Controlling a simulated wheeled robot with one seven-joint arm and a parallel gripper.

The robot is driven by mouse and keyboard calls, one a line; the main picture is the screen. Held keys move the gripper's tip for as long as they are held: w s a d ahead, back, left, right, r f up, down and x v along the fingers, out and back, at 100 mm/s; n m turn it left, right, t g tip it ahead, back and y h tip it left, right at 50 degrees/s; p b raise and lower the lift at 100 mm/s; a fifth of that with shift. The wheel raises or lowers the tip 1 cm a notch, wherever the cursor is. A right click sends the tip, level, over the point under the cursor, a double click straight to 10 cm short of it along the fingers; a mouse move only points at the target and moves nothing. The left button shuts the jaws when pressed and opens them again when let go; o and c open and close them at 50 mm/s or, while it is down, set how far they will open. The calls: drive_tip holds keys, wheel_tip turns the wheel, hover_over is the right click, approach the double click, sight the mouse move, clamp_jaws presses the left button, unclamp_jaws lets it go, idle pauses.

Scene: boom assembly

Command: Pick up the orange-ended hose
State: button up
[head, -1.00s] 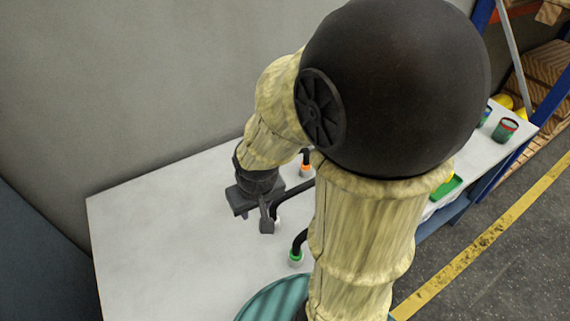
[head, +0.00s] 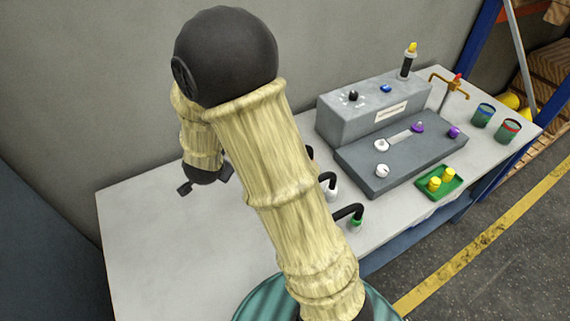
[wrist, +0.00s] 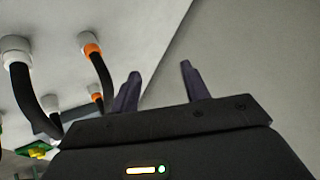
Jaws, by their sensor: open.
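The orange-ended hose (wrist: 101,67) is a black bent hose with an orange collar. In the wrist view it stands left of my gripper (wrist: 160,68), apart from the fingers. In the head view only a black piece of what looks like this hose (head: 309,152) shows beside my arm; its orange end is hidden. My gripper (head: 206,182) is over the left part of the table, fingers spread, with nothing between them. A second orange collar (wrist: 96,97) shows lower in the wrist view; I cannot tell which hose it belongs to.
A white-ended hose (head: 330,187) and a green-ended hose (head: 350,214) stand on the table (head: 150,240) right of my arm. A grey console (head: 400,150), a green tray (head: 455,183) and two cans (head: 482,115) are farther right. The table's left part is clear. A wall stands behind.

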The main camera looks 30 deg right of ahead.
drive_tip(key=s+d+f+m+g+h+p, duration=0.1)
drive_tip(key=s+m+g+h, duration=0.1)
drive_tip(key=m+h, duration=0.3)
drive_tip(key=s+d+f+m+g+h+p, duration=0.1)
drive_tip(key=s+d+m+g+h, duration=0.1)
drive_tip(key=m+h, duration=0.3)
drive_tip(key=shift+s+f+h, duration=0.25)
drive_tip(key=shift+s+h, duration=0.25)
drive_tip(key=shift+s, duration=0.4)
drive_tip(key=p+x, duration=0.4)
drive_tip(key=x, duration=0.8)
drive_tip(key=shift+d, duration=0.15)
drive_tip(key=shift+f+p, duration=0.15)
drive_tip(key=shift+p, duration=0.15)
drive_tip(key=shift+p+x, duration=1.45)
drive_tip(key=shift+x, duration=1.15)
drive_tip(key=shift+w+f, duration=0.1)
